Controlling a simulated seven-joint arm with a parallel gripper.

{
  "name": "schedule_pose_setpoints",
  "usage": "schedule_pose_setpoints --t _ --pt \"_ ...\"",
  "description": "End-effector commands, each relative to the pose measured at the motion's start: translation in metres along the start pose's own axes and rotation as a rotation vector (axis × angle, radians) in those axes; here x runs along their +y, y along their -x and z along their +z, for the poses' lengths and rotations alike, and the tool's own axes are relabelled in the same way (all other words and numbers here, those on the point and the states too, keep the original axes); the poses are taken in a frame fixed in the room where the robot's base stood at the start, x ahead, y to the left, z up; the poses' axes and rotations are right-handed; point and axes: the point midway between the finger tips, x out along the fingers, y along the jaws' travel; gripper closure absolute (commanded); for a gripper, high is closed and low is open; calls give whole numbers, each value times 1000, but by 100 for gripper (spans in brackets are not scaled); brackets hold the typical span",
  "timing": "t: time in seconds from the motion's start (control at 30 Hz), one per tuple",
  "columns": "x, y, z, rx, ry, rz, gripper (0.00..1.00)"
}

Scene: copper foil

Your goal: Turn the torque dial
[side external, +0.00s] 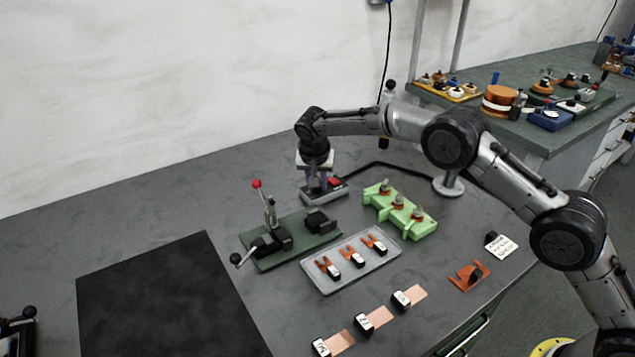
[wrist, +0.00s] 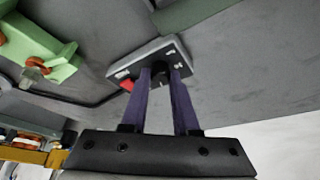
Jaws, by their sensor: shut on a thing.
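The torque dial is a small dark knob (wrist: 162,77) on a grey control box (wrist: 174,48) with a red button (wrist: 127,85) and white marks on its top. In the side external view the box (side external: 336,197) lies flat on the grey table, with its red button (side external: 335,182) showing. My gripper (wrist: 164,72) points down at the box, its two purple fingers closed around the knob. In the side external view my gripper (side external: 318,188) stands over the left part of the box, and the knob is mostly hidden by the fingers.
A green fixture (side external: 400,211) with several copper-topped posts stands right of the box. A dark green toggle-clamp base (side external: 290,240) and a grey tray (side external: 350,262) with copper pieces are in front. A black cable (side external: 385,163) runs behind the box. A black mat (side external: 165,300) lies at left.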

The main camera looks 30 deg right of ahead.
Motion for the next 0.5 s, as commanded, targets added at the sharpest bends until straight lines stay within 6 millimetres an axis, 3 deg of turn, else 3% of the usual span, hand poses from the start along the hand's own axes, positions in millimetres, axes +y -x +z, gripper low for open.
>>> schedule_pose_setpoints --t 0.5 --pt "-4 -1 0 -2 -423 174 100"
